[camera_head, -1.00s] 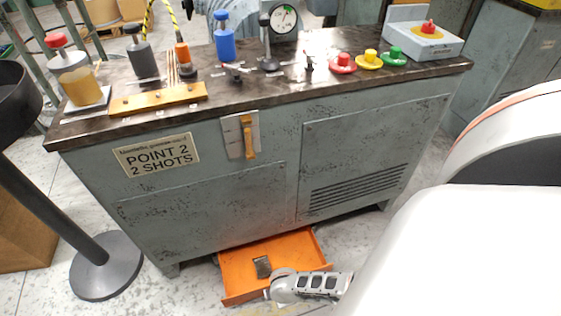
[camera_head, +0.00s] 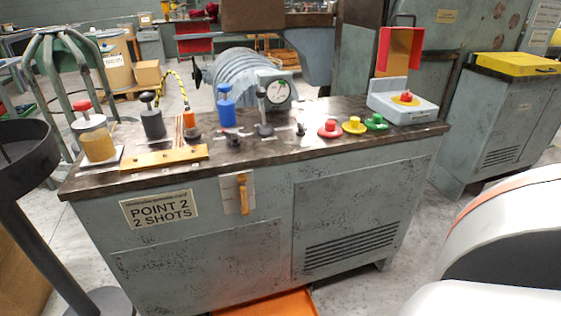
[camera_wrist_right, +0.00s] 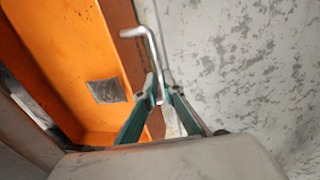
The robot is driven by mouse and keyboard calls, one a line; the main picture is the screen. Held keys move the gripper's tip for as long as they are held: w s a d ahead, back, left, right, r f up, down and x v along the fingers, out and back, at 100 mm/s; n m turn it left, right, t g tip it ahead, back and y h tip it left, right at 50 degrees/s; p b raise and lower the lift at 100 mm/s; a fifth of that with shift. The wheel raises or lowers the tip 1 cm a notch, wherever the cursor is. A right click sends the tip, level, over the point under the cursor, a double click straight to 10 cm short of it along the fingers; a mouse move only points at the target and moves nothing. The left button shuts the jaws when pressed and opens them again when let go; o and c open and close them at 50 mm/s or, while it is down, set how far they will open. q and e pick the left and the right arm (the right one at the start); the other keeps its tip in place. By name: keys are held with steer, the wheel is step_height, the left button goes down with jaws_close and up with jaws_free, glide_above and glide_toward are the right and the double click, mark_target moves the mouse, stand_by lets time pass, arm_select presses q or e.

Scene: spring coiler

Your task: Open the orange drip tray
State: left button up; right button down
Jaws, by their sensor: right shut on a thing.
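The orange drip tray (camera_head: 272,305) shows at the bottom edge of the head view, sticking out from under the grey cabinet (camera_head: 200,265). Most of it is cut off there. In the right wrist view the tray (camera_wrist_right: 70,50) fills the upper left, with its inside visible and a small grey patch on its floor. A bent metal handle (camera_wrist_right: 152,45) stands at the tray's front edge. My right gripper (camera_wrist_right: 160,92) is shut on this handle. It is out of the head view. My left gripper is in neither view.
A black round stand (camera_head: 30,200) is at the left. Speckled floor (camera_wrist_right: 240,60) lies beside the tray.

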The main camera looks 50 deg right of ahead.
steer(key=c, duration=2.2)
jaws_free()
steer(key=shift+s+f, duration=0.1)
steer(key=shift+s, duration=0.05)
steer(key=shift+o, duration=0.2)
steer(key=shift+r, duration=0.2)
step_height(320, 180, up, 7)
steer(key=s, duration=0.1)
steer(key=shift+a, duration=0.35)
steer(key=shift+r, duration=0.1)
